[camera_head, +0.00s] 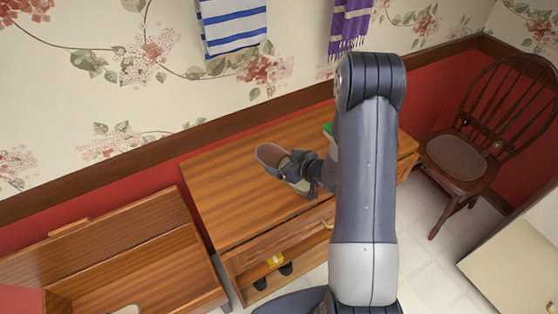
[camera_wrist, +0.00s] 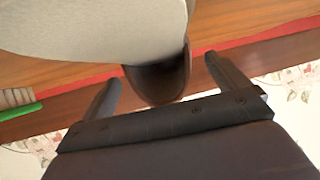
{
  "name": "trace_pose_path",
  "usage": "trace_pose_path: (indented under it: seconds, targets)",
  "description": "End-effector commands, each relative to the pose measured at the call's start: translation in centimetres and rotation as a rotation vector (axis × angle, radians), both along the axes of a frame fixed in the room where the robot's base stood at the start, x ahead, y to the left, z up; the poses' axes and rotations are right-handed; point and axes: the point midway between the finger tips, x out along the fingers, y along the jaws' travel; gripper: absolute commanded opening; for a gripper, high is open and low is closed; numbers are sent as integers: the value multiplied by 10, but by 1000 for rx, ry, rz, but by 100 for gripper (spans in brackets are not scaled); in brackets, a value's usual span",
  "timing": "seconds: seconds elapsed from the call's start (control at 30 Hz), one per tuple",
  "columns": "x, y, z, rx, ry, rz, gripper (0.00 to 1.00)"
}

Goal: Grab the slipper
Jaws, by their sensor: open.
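The slipper (camera_head: 270,158) is on or just above the wooden dresser top, with a brown end pointing to the upper left and a pale part beside my gripper. My gripper (camera_head: 297,172) is at the slipper, with my arm hiding part of the scene to the right. In the wrist view the slipper's pale underside or side (camera_wrist: 100,30) fills the upper left. Its dark brown end lies between the two fingers of my gripper (camera_wrist: 160,85). The fingers are apart, with a gap on each side of it. I cannot tell whether the slipper rests on the dresser.
The dresser (camera_head: 222,205) has an open lower shelf with dark items and a yellow item (camera_head: 275,260). A green item (camera_head: 327,128) is partly behind my arm; it also shows in the wrist view (camera_wrist: 20,111). An open wooden chest (camera_head: 130,215) stands left, a chair (camera_head: 460,160) right.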

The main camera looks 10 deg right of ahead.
Motion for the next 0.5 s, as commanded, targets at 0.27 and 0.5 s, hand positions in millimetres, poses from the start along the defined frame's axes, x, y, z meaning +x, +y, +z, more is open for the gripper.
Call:
trace_pose_path:
  seconds: [0.27,0.5]
  targets:
    - [5,3,-4,0,0,0,94]
    - [5,3,-4,0,1,0,80]
